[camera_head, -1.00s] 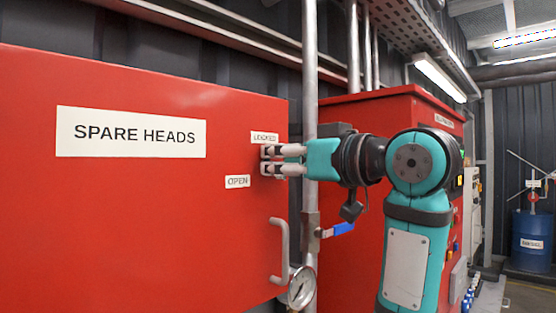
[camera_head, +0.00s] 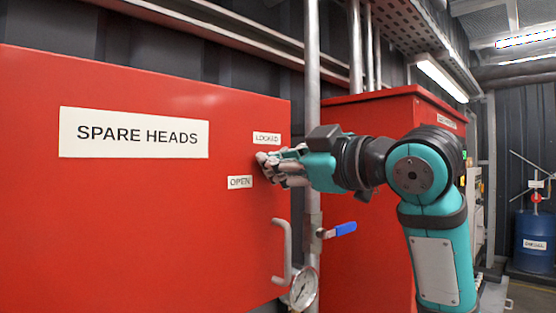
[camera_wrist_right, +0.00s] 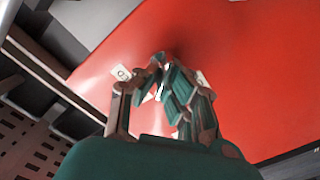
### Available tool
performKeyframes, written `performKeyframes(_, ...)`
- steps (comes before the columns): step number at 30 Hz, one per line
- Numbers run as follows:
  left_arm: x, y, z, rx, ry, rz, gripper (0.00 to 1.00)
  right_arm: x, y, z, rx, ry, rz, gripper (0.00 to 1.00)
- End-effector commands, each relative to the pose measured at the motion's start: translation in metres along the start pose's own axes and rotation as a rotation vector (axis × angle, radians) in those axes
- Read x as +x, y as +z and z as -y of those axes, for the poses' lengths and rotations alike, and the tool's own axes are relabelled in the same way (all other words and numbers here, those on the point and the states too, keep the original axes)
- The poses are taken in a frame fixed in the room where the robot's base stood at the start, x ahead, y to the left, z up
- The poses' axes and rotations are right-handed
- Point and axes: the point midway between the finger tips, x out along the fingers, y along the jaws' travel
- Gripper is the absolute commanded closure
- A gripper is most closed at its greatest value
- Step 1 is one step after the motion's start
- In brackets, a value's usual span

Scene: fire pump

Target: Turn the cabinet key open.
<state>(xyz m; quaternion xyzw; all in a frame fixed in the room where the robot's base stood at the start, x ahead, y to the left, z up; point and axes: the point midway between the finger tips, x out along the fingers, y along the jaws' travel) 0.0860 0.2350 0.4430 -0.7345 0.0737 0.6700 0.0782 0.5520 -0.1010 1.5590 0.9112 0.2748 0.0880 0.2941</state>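The red cabinet (camera_head: 130,215) carries a "SPARE HEADS" sign, a "LOCKED" label (camera_head: 266,138) and, below it, an "OPEN" label (camera_head: 240,182). My right gripper (camera_head: 263,162) is at the cabinet door between these two labels, tilted about its own axis. In the right wrist view my right gripper (camera_wrist_right: 160,68) has its fingertips drawn together against the red door, shut around the key's place. The key itself is mostly hidden by the fingers, so its angle cannot be told. My left gripper is not in view.
A curved door handle (camera_head: 284,252) and a pressure gauge (camera_head: 303,288) sit below the gripper. A vertical pipe (camera_head: 313,70) with a blue-lever valve (camera_head: 344,229) runs close beside the door edge. Another red cabinet (camera_head: 350,265) stands behind my right arm.

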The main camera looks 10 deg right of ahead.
Motion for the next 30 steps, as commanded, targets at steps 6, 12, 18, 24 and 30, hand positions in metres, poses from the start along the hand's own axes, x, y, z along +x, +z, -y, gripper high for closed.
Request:
performKeyframes(6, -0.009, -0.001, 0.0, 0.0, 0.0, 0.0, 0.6, -0.001, -0.001, 0.001, -0.211, 0.003, 0.002, 1.0)
performKeyframes(12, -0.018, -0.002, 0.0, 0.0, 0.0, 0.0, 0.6, -0.001, -0.001, 0.002, -0.401, 0.002, 0.002, 1.0)
performKeyframes(18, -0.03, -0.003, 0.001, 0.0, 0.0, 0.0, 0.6, -0.001, 0.0, 0.005, -0.585, 0.0, 0.002, 1.0)
performKeyframes(24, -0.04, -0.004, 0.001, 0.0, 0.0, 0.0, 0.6, 0.0, 0.001, 0.006, -0.745, 0.0, 0.001, 1.0)
performKeyframes(30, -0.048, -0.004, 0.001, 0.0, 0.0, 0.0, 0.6, 0.0, 0.002, 0.009, -0.863, -0.001, -0.001, 1.0)
